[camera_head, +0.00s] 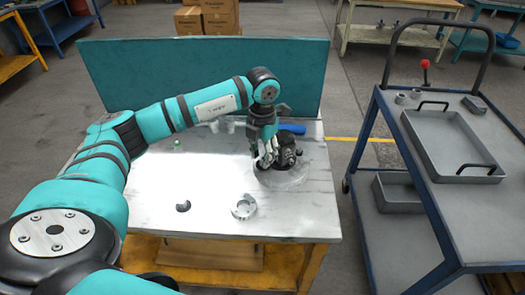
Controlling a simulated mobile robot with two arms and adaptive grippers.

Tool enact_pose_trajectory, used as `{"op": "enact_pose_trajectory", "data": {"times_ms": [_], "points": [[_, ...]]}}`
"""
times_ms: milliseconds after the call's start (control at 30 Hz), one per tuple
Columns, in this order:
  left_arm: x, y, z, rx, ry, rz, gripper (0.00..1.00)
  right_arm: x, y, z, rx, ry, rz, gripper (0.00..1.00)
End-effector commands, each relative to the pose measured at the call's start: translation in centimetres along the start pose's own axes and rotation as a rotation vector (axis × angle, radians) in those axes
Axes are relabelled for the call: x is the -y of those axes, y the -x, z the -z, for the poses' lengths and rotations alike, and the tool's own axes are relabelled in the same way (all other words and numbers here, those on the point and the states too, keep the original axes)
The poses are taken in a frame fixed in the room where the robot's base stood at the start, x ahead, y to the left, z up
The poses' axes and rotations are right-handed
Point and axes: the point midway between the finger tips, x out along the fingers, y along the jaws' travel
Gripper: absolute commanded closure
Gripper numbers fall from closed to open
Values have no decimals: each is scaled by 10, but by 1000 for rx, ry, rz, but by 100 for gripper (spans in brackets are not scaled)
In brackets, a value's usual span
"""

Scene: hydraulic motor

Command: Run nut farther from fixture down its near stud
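My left arm reaches from the left across the table, and its wrist points down. My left gripper (265,160) is at the left side of a dark motor assembly (288,153), close against it. The assembly appears to sit on a round, pale fixture plate (291,178) on the table. The studs and nuts are too small or hidden behind the gripper to make out. I cannot tell whether the fingers are closed on a nut. My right gripper is not in view.
The white table (205,217) carries a metal ring (243,207), a dark curved part (183,206) and a blue item (293,129) at the back. A teal panel (120,75) stands behind. A blue cart with a grey tray (450,146) is on the right. The front right tabletop is clear.

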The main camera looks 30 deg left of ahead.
Motion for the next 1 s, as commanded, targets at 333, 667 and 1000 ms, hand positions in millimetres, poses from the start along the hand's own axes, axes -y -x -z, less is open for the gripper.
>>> {"op": "enact_pose_trajectory", "data": {"times_ms": [333, 667, 1000], "points": [[0, 0, 0, 1, 9, 1, 67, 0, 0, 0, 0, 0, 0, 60], [3, 0, -1, 1, 7, 1, 67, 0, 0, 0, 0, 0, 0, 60], [3, 0, -1, 1, 7, 1, 92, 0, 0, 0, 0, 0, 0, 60]]}}
